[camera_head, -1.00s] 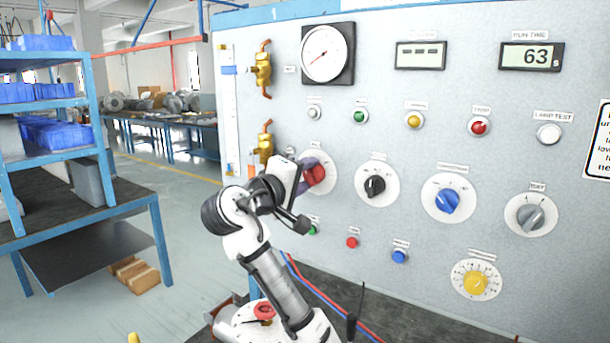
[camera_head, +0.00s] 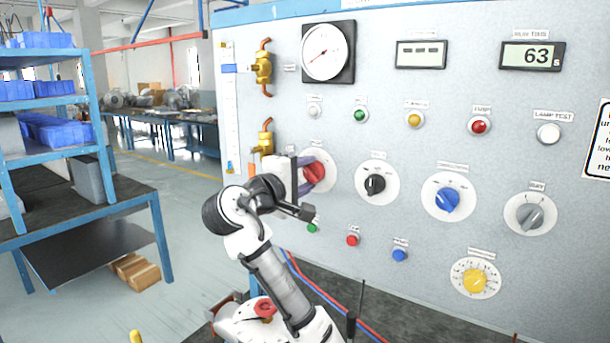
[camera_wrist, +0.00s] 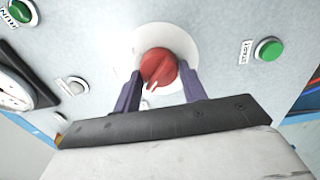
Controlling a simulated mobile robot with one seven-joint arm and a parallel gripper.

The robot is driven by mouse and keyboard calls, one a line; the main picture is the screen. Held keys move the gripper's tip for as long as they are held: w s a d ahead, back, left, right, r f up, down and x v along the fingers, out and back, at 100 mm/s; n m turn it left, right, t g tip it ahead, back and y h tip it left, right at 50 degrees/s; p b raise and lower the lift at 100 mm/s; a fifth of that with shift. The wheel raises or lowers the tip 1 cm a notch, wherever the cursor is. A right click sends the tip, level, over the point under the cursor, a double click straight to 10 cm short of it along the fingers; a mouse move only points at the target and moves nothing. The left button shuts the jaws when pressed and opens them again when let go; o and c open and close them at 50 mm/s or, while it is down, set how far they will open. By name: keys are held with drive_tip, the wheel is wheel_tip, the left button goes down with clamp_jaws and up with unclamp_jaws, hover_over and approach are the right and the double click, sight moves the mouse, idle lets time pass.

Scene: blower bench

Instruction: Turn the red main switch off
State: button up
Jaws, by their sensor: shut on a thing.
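The red main switch (camera_head: 315,173) is a round knob on a white disc, at the left of the row of knobs on the grey panel. In the wrist view the red knob (camera_wrist: 158,66) shows close up, with a white mark on its lower edge. My gripper (camera_head: 305,176) is at the panel, with its purple fingers around the red knob. In the wrist view my gripper (camera_wrist: 162,82) has one finger on each side of the knob, shut on it. The label above the switch is too small to read.
A black knob (camera_head: 375,184) sits just right of the switch, then a blue knob (camera_head: 447,200) and a grey knob (camera_head: 530,215). A green button (camera_head: 312,228) is below the switch. Brass valves (camera_head: 263,68) are on the panel's left edge. The display (camera_head: 532,57) reads 63.

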drive_tip(key=o, duration=1)
drive_tip(key=shift+c, duration=0.2)
drive_tip(key=shift+s+a, duration=0.1)
drive_tip(key=b+v, duration=0.4)
drive_tip(key=v, duration=0.9)
drive_tip(key=shift+s, duration=0.25)
drive_tip(key=shift+a, duration=0.15)
